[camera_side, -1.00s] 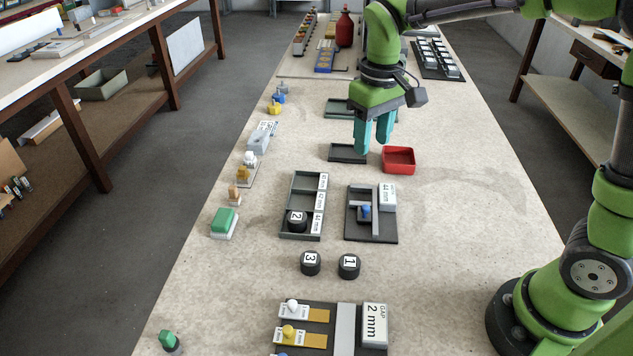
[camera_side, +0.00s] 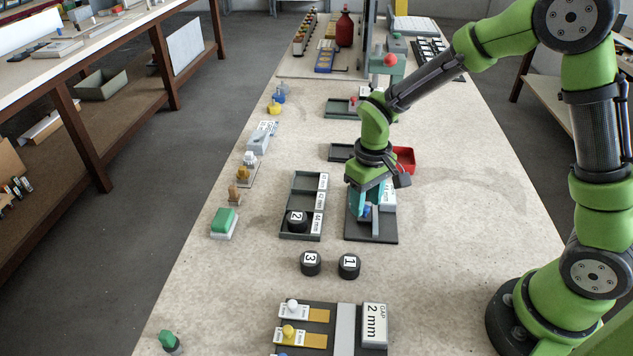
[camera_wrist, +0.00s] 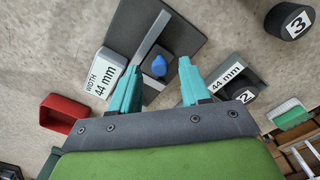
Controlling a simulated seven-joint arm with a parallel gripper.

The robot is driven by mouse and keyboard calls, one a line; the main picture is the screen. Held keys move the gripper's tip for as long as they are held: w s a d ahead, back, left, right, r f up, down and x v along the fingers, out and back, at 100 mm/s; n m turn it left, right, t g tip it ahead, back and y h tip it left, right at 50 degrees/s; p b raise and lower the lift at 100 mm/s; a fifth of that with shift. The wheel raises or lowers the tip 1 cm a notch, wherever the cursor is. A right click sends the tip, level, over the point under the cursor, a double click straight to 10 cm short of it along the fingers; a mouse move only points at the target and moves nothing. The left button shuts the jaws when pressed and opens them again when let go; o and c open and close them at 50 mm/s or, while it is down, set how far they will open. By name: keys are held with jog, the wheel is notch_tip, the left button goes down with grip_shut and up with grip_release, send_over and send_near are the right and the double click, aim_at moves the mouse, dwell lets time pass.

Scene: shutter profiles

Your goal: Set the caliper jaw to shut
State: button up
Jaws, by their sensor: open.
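The caliper is a dark plate (camera_side: 384,236) with a pale bar, a blue knob (camera_side: 367,211) on its sliding jaw, and a white label block (camera_side: 389,196). In the wrist view the block (camera_wrist: 107,72) reads "WIDTH 44 mm", and the blue knob (camera_wrist: 159,66) stands beside the pale bar (camera_wrist: 151,38). My gripper (camera_side: 363,206) is over the caliper with its teal fingers pointing down. In the wrist view my gripper (camera_wrist: 158,82) is open, with the knob between and just beyond the fingertips. I cannot tell whether a finger touches it. Part of the caliper is hidden by my gripper.
A compartment tray (camera_side: 288,220) lies left of the caliper, with black puck 2 (camera_side: 297,219) in it. Black pucks 3 (camera_side: 310,263) and 1 (camera_side: 349,266) stand in front. A red bin (camera_side: 405,160) is behind. A "GAP 2 mm" fixture (camera_side: 374,325) sits nearest.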

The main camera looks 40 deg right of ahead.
jog(key=shift+f, duration=0.45)
grip_shut()
